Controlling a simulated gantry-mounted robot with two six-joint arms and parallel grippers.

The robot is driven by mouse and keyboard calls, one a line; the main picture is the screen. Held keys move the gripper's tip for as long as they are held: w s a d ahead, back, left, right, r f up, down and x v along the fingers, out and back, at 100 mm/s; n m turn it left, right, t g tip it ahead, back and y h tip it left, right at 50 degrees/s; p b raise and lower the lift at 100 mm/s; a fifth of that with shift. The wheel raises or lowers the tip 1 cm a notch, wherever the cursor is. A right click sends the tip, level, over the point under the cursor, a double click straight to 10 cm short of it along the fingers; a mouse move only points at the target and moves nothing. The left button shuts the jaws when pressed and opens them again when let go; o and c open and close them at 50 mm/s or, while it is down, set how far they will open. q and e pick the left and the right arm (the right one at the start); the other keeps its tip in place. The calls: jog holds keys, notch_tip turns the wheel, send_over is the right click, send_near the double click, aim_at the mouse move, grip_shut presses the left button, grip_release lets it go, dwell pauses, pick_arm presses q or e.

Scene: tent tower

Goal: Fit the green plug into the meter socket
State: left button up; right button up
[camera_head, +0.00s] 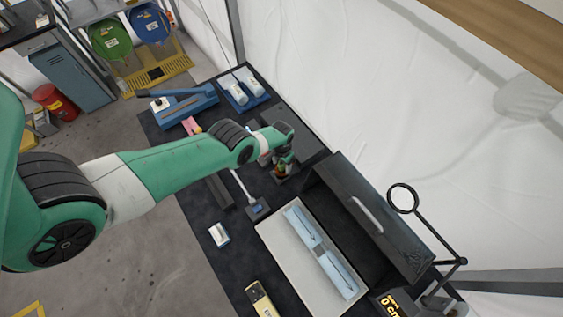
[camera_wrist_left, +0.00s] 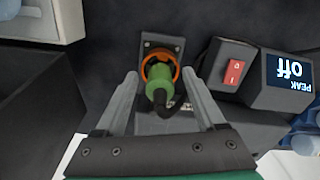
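The green plug (camera_wrist_left: 158,78) with its black cable sits at an orange ring socket (camera_wrist_left: 159,66) on a dark plate in the left wrist view. It is lined up with the ring; I cannot tell how deep it sits. My left gripper (camera_wrist_left: 163,88) is open, with one finger on each side of the plug and a gap to both. In the head view my left gripper (camera_head: 283,167) is over the same spot, where the plug is small and partly hidden. The meter (camera_wrist_left: 284,80) stands beside it, its screen reading "PEAK off". My right gripper is out of view.
A red rocker switch (camera_wrist_left: 234,72) is close right of the left gripper. In the head view an open dark case (camera_head: 366,214) and a tray with a pale blue item (camera_head: 320,250) lie nearby. A magnifier arm (camera_head: 403,198) stands at the right.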

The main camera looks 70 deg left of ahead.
pick_arm(q)
notch_tip(320, 180, up, 8)
jog(key=p, duration=0.7)
jog(key=shift+f+p, duration=0.15)
jog(key=shift+p, duration=0.15)
jog(key=shift+f, duration=0.1)
